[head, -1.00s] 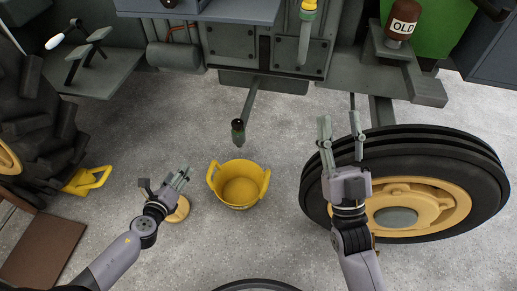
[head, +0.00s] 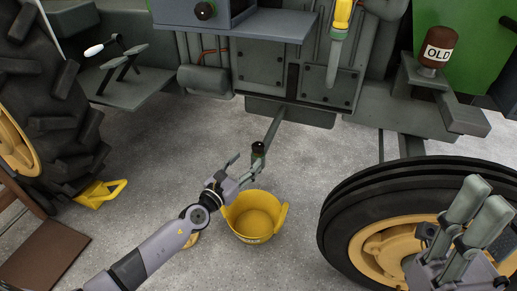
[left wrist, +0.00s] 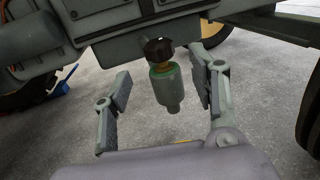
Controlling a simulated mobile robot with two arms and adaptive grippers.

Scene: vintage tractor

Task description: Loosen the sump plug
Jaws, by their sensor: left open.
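A dark lobed knob (left wrist: 158,50) sits on top of a grey-green fitting (left wrist: 168,88) with a brass and green collar; I take the knob for the sump plug. In the head view this fitting (head: 258,149) is small, at the end of a bar from under the tractor. My left gripper (head: 248,168) is open beside it. In the left wrist view the left gripper's fingers (left wrist: 160,95) stand on either side of the fitting, apart from it. My right gripper (head: 480,208) is empty, fingers parted, over the front wheel at the lower right.
A yellow bucket (head: 254,220) stands on the floor just below the fitting. A black tyre with a yellow hub (head: 375,240) fills the lower right. A large rear tyre (head: 60,110) and a yellow chock (head: 98,193) are at left. A brown "OLD" jar (head: 438,48) is upper right.

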